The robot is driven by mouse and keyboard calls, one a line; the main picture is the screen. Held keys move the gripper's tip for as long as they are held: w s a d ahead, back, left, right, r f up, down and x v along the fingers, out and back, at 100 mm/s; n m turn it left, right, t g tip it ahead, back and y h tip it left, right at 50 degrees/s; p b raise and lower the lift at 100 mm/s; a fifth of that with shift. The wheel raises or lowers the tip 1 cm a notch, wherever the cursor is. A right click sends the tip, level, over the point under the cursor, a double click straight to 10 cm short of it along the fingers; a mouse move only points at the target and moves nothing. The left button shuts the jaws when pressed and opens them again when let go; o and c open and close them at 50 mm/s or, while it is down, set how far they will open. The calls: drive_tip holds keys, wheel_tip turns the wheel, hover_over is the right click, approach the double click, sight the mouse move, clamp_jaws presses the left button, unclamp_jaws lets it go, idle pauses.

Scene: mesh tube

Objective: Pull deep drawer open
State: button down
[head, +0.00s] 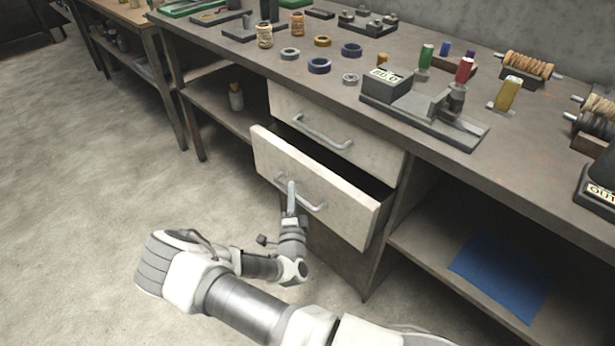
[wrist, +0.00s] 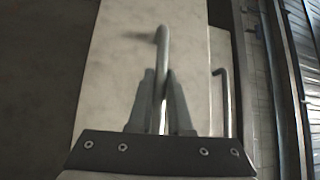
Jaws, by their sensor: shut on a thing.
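The deep drawer (head: 325,190) is the lower one of the two white drawers under the workbench. It stands partly open, with a dark gap showing behind its front panel. Its grey bar handle (head: 316,207) is on the front. My gripper (head: 291,196) is shut on this handle in the head view. In the wrist view the two fingers of my gripper (wrist: 160,100) close on either side of the handle bar (wrist: 162,50), with the drawer's pale front behind it. The inside of the drawer is mostly hidden by its front.
The upper drawer (head: 338,125) above is shut and has its own handle (head: 322,133). The workbench top (head: 275,75) carries tape rolls, spools and devices. A blue sheet (head: 500,275) lies on the right lower shelf. The floor (head: 90,200) at left is clear.

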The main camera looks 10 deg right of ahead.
drive_tip(key=s+a+p, duration=0.1)
drive_tip(key=s+a, duration=1.1)
drive_tip(key=a, duration=0.4)
drive_tip(key=shift+p, duration=0.3)
drive_tip(key=shift+a, duration=0.1)
drive_tip(key=c, duration=0.8)
unclamp_jaws()
drive_tip(key=shift+c, duration=0.2)
drive_tip(key=s+a+f+p, duration=0.2)
drive_tip(key=s, duration=1.5)
drive_tip(key=shift+a+f, duration=0.2)
drive_tip(key=shift+a, duration=0.1)
drive_tip(key=shift+r, duration=0.1)
